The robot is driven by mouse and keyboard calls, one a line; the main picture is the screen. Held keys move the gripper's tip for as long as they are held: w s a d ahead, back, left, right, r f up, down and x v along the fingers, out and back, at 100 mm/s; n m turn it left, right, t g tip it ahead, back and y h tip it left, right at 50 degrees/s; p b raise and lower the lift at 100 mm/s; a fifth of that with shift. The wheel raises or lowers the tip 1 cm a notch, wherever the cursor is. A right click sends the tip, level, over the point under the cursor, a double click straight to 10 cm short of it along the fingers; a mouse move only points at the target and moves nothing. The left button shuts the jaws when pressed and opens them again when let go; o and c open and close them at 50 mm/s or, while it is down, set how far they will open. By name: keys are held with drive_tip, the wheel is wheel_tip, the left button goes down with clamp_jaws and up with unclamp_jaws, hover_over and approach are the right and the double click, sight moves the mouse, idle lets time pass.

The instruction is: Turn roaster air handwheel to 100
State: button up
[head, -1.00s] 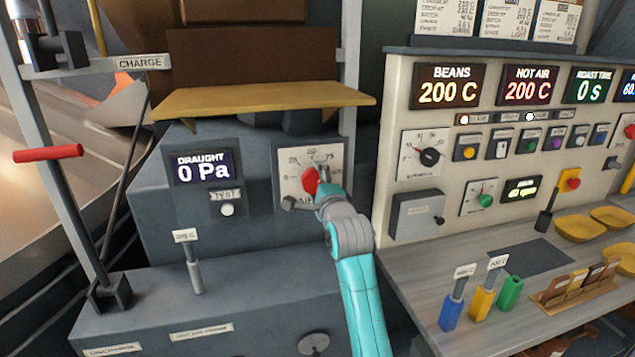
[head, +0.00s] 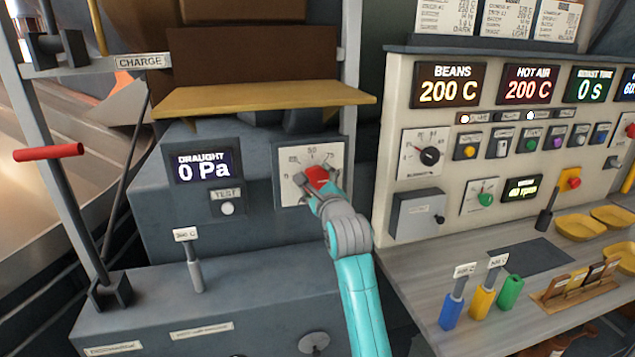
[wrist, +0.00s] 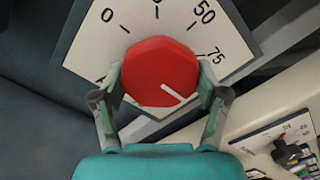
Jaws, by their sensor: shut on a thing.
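The roaster air handwheel is a red round knob (head: 318,178) on a pale square dial plate (head: 290,160), in the middle of the head view. In the wrist view the red knob (wrist: 160,68) fills the centre, and 0, 50 and 75 can be read on the plate. The knob's white mark points to the lower right, clockwise past 75. The 100 label is not visible there. My gripper (head: 322,198) is shut on the knob from the front. In the wrist view its fingers (wrist: 160,98) sit on the knob's left and right sides.
A draught display (head: 204,166) reading 0 Pa and a test button (head: 227,208) are left of the dial. A yellow shelf (head: 262,99) juts out above it. The control panel (head: 385,165) and its counter stand to the right, with coloured handles (head: 482,300).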

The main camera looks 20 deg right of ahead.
idle(0.4)
drive_tip(key=o, duration=1.2)
drive_tip(key=shift+c, duration=0.2)
drive_tip(key=s, duration=1.2)
drive_tip(key=shift+f, duration=0.1)
